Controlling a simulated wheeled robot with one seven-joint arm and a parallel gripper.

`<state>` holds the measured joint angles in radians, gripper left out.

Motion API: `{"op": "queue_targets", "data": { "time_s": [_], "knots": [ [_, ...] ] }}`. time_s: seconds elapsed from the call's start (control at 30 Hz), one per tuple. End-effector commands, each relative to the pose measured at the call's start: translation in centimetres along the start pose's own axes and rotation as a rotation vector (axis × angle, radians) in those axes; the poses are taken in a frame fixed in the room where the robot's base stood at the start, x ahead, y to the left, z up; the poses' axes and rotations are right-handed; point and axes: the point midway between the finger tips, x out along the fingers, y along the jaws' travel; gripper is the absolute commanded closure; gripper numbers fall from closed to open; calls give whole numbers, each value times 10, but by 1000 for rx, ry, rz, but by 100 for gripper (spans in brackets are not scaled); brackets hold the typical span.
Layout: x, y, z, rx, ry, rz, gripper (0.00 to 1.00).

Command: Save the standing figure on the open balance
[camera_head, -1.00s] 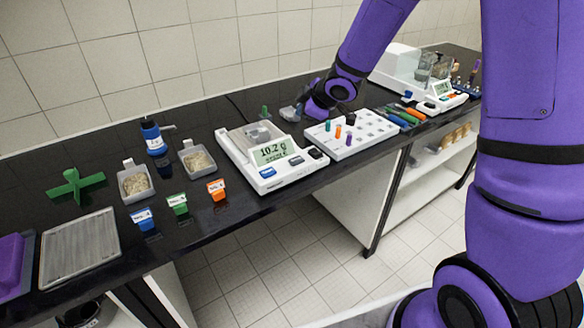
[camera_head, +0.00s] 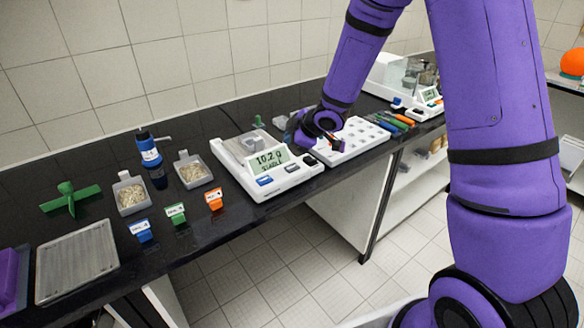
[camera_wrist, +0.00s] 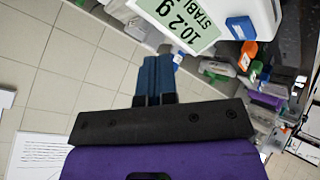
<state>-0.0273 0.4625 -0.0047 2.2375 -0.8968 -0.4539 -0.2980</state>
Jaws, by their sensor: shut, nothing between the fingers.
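The open balance (camera_head: 235,168) is white, with a metal pan and a lit display (camera_head: 268,160) reading 10.2 g with STABLE below it. A blue key (camera_head: 264,180) and two dark keys (camera_head: 309,160) line its front edge. My gripper (camera_head: 322,144) is at the balance's right end, close to the rightmost dark key; I cannot tell whether it touches. In the wrist view my gripper (camera_wrist: 158,62) has its fingers together and empty, pointing toward the balance's display (camera_wrist: 183,20). The blue key (camera_wrist: 242,28) shows to the right. The dark keys are not clear there.
A white rack (camera_head: 355,140) with several wells stands just right of my gripper. Two trays of grain (camera_head: 131,196), a blue-topped bottle (camera_head: 148,149) and coloured label tags (camera_head: 176,213) stand left of the balance. An enclosed balance (camera_head: 392,75) stands farther right.

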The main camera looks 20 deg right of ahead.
Motion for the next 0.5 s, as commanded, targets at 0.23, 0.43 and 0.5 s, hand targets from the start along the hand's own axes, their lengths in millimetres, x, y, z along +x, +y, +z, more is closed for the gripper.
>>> {"op": "queue_targets", "data": {
  "time_s": [0.23, 0.43, 0.5],
  "knots": [
    [23, -18, 17, 1, -2, -3, 100],
    [37, -27, 27, 1, -2, -2, 100],
    [40, -29, 30, 1, -1, -1, 100]
  ]
}}
